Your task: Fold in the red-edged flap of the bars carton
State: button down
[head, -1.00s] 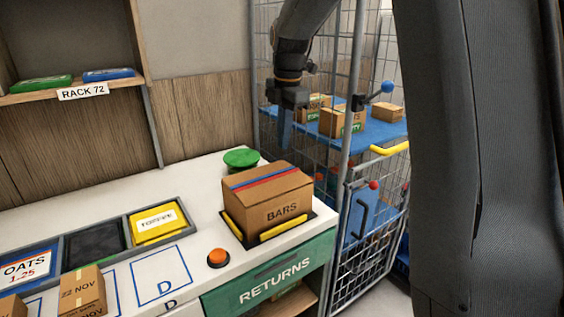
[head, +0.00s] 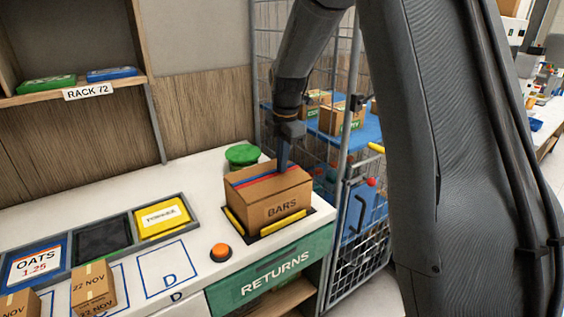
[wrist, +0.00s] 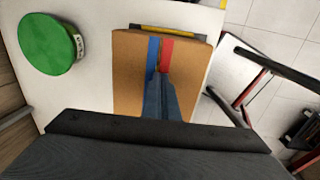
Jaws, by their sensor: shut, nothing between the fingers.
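The bars carton (head: 281,210) stands in a dark tray with yellow edges on the white counter. On its top, a blue-edged flap and the red-edged flap (wrist: 190,65) lie with their coloured edges side by side. The red edge is on the near side in the head view and on the right in the wrist view (wrist: 167,52). My gripper (head: 284,168) is shut and empty, pointing down at the carton top. Its fingers cover part of the coloured edges in the wrist view. I cannot tell whether the tips touch or press the flap.
A green round-topped thing (head: 242,154) stands behind the carton. An orange button (head: 220,251) is at its front left. A wire cage cart (head: 352,250) with small boxes on a blue shelf is close on the right. Bins (head: 160,217) line the counter at left.

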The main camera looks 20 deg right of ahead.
jog(key=shift+w+f+b, duration=0.2)
jog(key=shift+f+b, duration=0.2)
jog(key=shift+f, duration=0.45)
jog(key=shift+s+f, duration=0.15)
jog(key=shift+s, duration=0.05)
jog(key=shift+w+a+r+p, duration=0.1)
jog(key=shift+w+r+p, duration=0.1)
jog(key=shift+r+p, duration=0.75)
notch_tip(320, 180, up, 13)
jog(key=b, duration=0.2)
jog(key=s+f+m+b, duration=0.1)
jog(key=s+f+m, duration=0.9)
jog(key=s, duration=0.3)
jog(key=s+a+f+m+b, duration=0.1)
jog(key=s+f+m, duration=0.9)
jog(key=s, duration=0.3)
jog(key=shift+a+f+m+b, duration=0.15)
jog(key=shift+a+m+b, duration=0.15)
jog(key=shift+m, duration=0.4)
jog(key=shift+s, duration=0.1)
